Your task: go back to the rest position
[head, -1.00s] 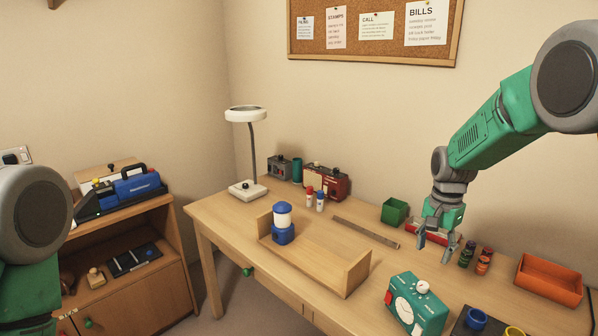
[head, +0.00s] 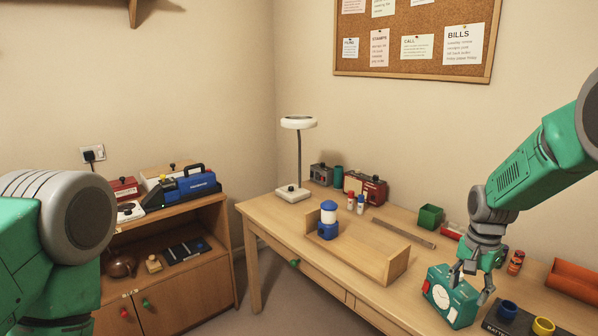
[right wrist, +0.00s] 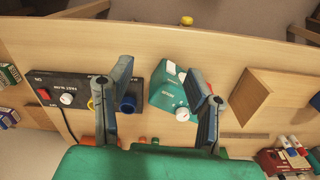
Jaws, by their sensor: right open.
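My right gripper (head: 472,284) is open and shows in front of the green box with a round white dial (head: 440,296) in the head view. In the right wrist view its two fingers (right wrist: 157,95) are spread wide with nothing held between them. The green dial box (right wrist: 168,90) lies beyond the fingers there, apparently below the gripper on the desk. My left arm shows at the left edge of the head view, but its gripper is out of view.
The desk (head: 268,212) holds a wooden tray (head: 350,252) with a blue-and-white lantern (head: 328,222), a lamp (head: 299,124), a green bin (head: 430,217), bottles (head: 515,263) and an orange tray (head: 575,280). A cabinet (head: 180,290) stands left. Air above the desk's middle is clear.

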